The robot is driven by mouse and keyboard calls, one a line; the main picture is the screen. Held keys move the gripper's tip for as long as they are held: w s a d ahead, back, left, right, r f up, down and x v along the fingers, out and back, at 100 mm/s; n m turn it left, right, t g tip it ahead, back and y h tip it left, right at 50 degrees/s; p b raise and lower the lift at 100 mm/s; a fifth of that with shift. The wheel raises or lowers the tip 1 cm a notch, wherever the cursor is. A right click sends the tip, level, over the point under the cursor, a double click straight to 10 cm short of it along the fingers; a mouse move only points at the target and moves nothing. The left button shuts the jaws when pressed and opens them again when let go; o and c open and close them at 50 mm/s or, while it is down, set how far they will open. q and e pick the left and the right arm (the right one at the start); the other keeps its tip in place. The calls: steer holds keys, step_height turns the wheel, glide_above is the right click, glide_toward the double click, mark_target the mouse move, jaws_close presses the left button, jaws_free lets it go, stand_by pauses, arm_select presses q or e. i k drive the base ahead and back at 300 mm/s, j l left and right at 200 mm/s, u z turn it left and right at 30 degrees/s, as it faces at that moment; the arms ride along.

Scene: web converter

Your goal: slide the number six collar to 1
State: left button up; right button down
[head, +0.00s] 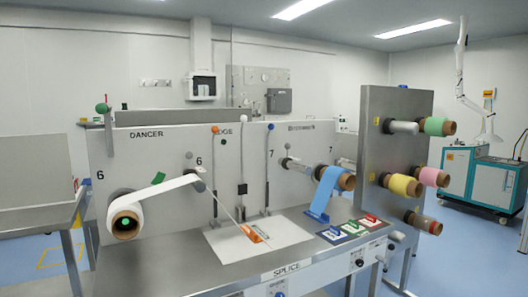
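Two black "6" marks show in the head view, one by the big white roll (113,207) at the left and one above a small roller (199,178) at the panel's middle. The roller carries the white web (165,188) from the roll. A dark piece (243,188) sits on the middle upright rod. I cannot tell which part is the number six collar, and no scale with a 1 can be read. Neither of my grippers is in view.
The grey bench (200,268) has a white plate (288,233) with an orange item (251,233). Blue, green and red blocks lie right of it. A blue roll (328,179) juts from the panel. A grey cabinet (375,140) with coloured rolls stands at the right.

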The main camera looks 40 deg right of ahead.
mark_target(189, 155)
steer(key=l+z, duration=0.1)
steer(key=z, duration=0.7)
